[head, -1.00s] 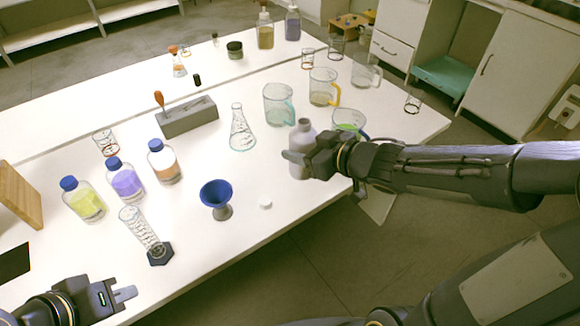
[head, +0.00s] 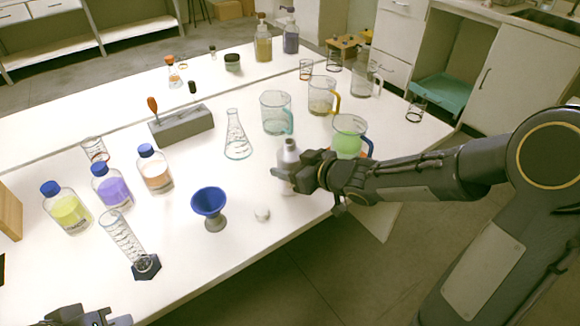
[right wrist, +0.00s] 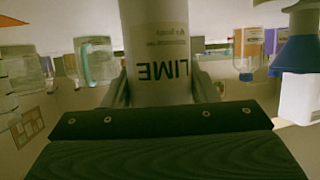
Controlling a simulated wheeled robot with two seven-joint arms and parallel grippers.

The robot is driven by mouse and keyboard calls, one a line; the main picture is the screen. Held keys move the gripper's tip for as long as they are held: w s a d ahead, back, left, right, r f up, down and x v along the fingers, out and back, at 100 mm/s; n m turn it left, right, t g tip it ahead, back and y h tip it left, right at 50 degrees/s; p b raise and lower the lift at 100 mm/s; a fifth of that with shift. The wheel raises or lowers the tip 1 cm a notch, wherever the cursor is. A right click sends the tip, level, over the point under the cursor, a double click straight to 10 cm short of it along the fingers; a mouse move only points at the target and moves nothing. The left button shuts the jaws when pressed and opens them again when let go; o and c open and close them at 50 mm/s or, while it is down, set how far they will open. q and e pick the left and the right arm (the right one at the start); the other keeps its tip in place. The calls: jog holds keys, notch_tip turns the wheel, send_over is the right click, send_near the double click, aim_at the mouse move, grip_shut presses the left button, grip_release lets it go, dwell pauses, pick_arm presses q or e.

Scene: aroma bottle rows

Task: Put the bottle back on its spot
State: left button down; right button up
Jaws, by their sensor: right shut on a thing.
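A pale grey bottle (head: 289,152) is in my right gripper (head: 288,174), near the front right of the white table (head: 180,262). In the right wrist view the bottle (right wrist: 157,50) fills the middle, its label "LIME" upside down, with the gripper (right wrist: 163,92) closed around it. My left gripper (head: 88,318) is at the bottom left edge, partly cut off, apart from everything on the table.
A small white cap (head: 262,214) and a blue funnel (head: 208,202) stand left of the bottle. A conical flask (head: 237,140), a beaker (head: 276,115) and a jug of green liquid (head: 348,138) stand behind. Several blue-capped bottles (head: 112,187) are at left.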

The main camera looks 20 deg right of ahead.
jog(key=shift+f, duration=0.1)
jog(key=shift+f, duration=0.15)
jog(key=o, duration=1.2)
